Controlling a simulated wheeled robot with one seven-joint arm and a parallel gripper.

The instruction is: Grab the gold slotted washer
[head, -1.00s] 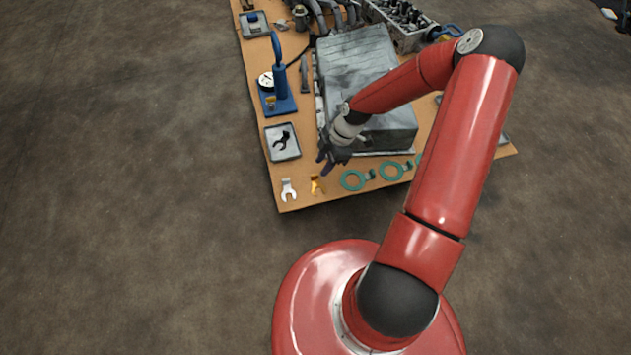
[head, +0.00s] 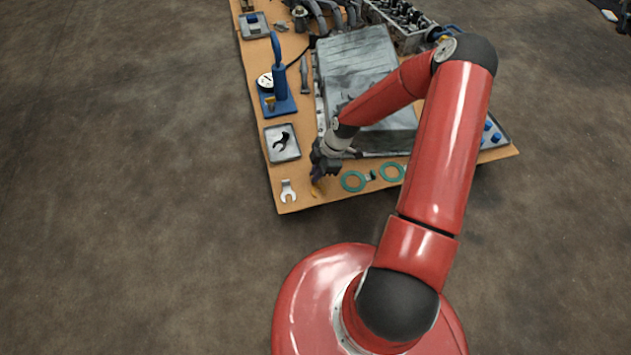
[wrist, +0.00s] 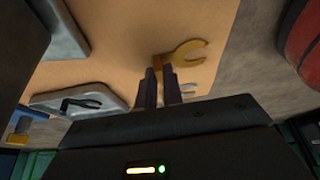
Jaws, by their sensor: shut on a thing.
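The gold slotted washer (wrist: 184,54) is a flat gold piece with an open fork-shaped end and a narrow tab. In the wrist view its tab end is between the two dark fingers of my gripper (wrist: 160,76), which are shut on it. In the head view my gripper (head: 317,176) is low at the front edge of the wooden board, and only a bit of the gold washer (head: 316,188) shows beneath it. The wrist view does not clearly show whether the washer is clear of the board.
A silver slotted washer (head: 288,190) lies just left of my gripper. A tray (head: 282,143) with a black slotted piece is behind it. Green rings (head: 353,181) lie to the right. A blue stand with a gauge (head: 278,90) and a large grey block (head: 355,70) are farther back.

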